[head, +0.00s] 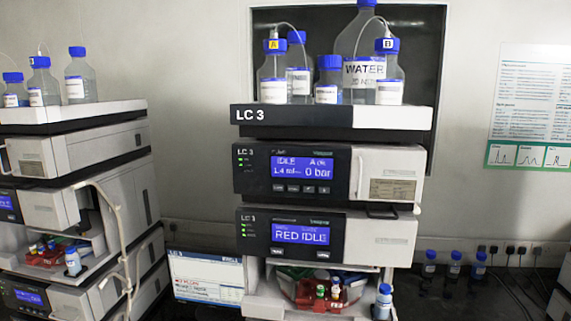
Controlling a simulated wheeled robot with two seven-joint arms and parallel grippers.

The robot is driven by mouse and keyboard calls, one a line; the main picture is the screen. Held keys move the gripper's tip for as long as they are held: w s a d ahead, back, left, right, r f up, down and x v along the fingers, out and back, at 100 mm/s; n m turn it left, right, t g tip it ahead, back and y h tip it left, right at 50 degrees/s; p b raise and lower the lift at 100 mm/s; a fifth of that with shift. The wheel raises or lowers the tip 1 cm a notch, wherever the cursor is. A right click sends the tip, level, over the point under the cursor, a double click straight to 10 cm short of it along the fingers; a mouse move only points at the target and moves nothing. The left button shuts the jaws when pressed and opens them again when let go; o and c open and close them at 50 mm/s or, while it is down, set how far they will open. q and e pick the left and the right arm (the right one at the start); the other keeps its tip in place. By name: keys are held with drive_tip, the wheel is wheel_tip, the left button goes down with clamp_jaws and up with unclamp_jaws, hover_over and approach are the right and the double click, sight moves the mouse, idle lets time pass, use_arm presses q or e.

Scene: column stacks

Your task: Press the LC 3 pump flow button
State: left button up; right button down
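The LC 3 stack stands in the middle of the head view under a solvent tray (292,116) marked "LC 3". Below the tray is the pump module (256,190) with a dark front panel and a white door on its right. Its lit blue display (302,163) shows "IDLE", a flow figure that looks like 1.4 ml, and "0 bar". A row of small buttons (301,188) runs under the display. Their labels are too small to read, so I cannot tell which is flow. Neither of my grippers is in view.
Below the pump is a module (255,250) with a "RED IDLE" display, then an open bay with vials (320,291). Bottles (389,75) stand on the tray. Another stack (105,165) is at left, a monitor (205,278) between. Blue-capped bottles (454,265) stand on the right bench.

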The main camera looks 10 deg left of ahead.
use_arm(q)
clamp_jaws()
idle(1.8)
